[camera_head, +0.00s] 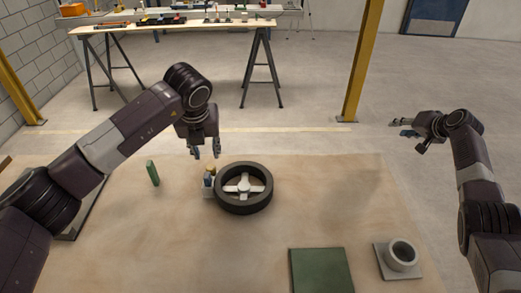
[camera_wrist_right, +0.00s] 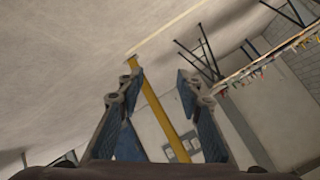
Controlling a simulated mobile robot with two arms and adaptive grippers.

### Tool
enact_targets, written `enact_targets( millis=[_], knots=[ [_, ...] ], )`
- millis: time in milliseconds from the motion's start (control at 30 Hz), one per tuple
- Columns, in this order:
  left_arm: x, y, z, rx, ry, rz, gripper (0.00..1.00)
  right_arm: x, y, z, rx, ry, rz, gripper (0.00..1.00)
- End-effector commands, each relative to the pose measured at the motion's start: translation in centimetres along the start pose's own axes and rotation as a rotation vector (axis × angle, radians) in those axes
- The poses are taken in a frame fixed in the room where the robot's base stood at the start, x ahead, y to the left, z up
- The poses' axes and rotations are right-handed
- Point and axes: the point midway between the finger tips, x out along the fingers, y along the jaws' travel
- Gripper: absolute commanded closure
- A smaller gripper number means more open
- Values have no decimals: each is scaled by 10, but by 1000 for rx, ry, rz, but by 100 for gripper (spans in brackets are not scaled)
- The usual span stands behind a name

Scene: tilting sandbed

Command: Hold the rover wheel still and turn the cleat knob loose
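The rover wheel (camera_head: 262,203), a dark ring with light spokes, lies on the sandbed (camera_head: 300,220) near its middle. A small light block (camera_head: 209,187) with a yellow and dark top piece (camera_head: 210,172) stands against the wheel's left side; I cannot tell whether this is the cleat knob. My left gripper (camera_head: 205,155) points down just above and behind that block, fingers apart and empty. My right gripper (camera_head: 402,128) is beyond the bed's far right edge, away from the wheel. In the right wrist view its fingers (camera_wrist_right: 152,90) are wide apart with nothing between them.
A green upright block (camera_head: 153,173) stands left of the wheel. A green flat panel (camera_head: 321,271) and a grey ring on a square base (camera_head: 401,256) lie at the front right. Bare sand lies right of the wheel. A trestle table (camera_head: 180,26) stands beyond, with yellow posts (camera_head: 362,60) nearby.

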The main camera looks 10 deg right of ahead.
Motion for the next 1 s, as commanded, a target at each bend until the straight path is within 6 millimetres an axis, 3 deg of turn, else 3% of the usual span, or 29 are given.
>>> enact_targets(
  millis=[33, 100, 167, 400, 567, 700, 800, 1000],
  knots=[
    [0, 0, 0, 0, 0, 0, 71, -10, -30, -19, 3, 5, -38, 67],
    [0, 0, 0, 0, 0, 0, 71, -19, -70, -30, -11, -19, -80, 67],
    [0, 0, 0, 0, 0, 0, 71, -14, -106, -15, -63, -81, -101, 67],
    [0, 0, 0, 0, 0, 0, 71, 19, -193, 99, -381, -354, -92, 67],
    [0, 0, 0, 0, 0, 0, 71, 21, -248, 179, -633, -538, -90, 67],
    [0, 0, 0, 0, 0, 0, 71, 6, -296, 245, -883, -699, -90, 67],
    [0, 0, 0, 0, 0, 0, 71, -12, -323, 285, -1057, -801, -83, 67],
    [0, 0, 0, 0, 0, 0, 71, -46, -356, 330, -1300, -937, -59, 67]
  ],
)
